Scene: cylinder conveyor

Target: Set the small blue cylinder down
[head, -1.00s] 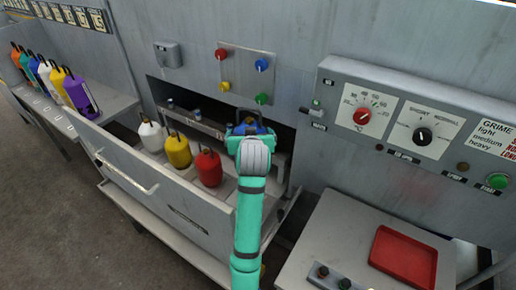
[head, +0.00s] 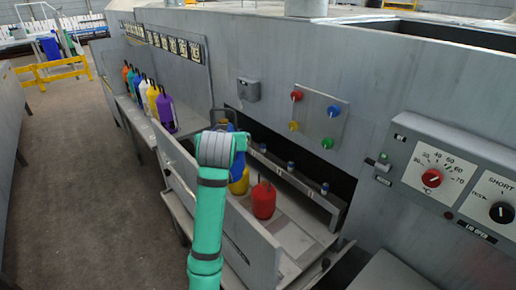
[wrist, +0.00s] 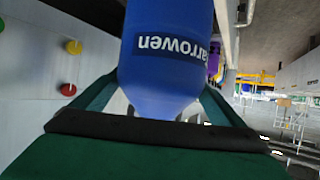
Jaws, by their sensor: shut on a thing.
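The blue cylinder (wrist: 168,45) fills the middle of the wrist view, with white lettering upside down on its side. My gripper (wrist: 160,100) is shut on it, one finger on each side.
A red cylinder (head: 263,201) and a partly hidden yellow cylinder (head: 239,184) stand in the drawer. Several coloured cylinders, with a purple one (head: 166,115) nearest, stand on the left ledge. Small blue-topped pieces line the rail (head: 300,180) in the opening. The floor at left is clear.

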